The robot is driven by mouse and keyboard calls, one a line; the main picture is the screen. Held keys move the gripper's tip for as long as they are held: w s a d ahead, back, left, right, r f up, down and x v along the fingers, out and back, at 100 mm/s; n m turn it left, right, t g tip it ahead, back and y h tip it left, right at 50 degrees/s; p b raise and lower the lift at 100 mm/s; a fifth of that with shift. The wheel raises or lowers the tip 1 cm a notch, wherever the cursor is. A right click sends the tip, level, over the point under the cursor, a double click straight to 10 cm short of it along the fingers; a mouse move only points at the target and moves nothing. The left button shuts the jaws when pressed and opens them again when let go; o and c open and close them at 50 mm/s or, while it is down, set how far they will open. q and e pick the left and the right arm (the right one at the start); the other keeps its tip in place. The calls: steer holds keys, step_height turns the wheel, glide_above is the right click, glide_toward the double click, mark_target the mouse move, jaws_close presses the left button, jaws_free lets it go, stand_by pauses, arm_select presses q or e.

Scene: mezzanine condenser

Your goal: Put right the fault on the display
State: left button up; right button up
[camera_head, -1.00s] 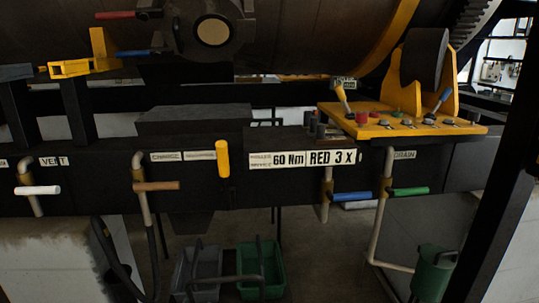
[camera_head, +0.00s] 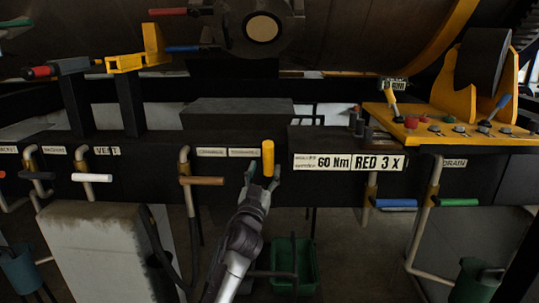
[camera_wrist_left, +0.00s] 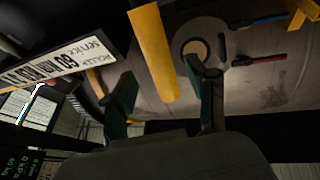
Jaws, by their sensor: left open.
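The display is a white label strip reading 60 Nm (camera_head: 333,163) and RED 3 X (camera_head: 379,163) on the dark beam; it also shows tilted in the left wrist view (camera_wrist_left: 62,62). A yellow upright handle (camera_head: 268,157) stands just left of it. My left gripper (camera_head: 263,172) is open at this handle, with its fingers around or just in front of its lower part; I cannot tell if they touch. In the left wrist view the yellow handle (camera_wrist_left: 153,52) rises between and beyond the open fingers (camera_wrist_left: 165,90). My right gripper is not in view.
A yellow control panel (camera_head: 440,135) with knobs and levers stands at the right. Pipe valves with white (camera_head: 92,178), brown (camera_head: 203,181), blue (camera_head: 395,203) and green (camera_head: 459,202) handles line the beam. A green crate (camera_head: 308,262) is on the floor below.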

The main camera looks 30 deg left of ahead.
mark_target(267, 162)
arm_select(q)
steer(key=x, duration=0.5)
steer(key=shift+w, duration=0.1)
jaws_close()
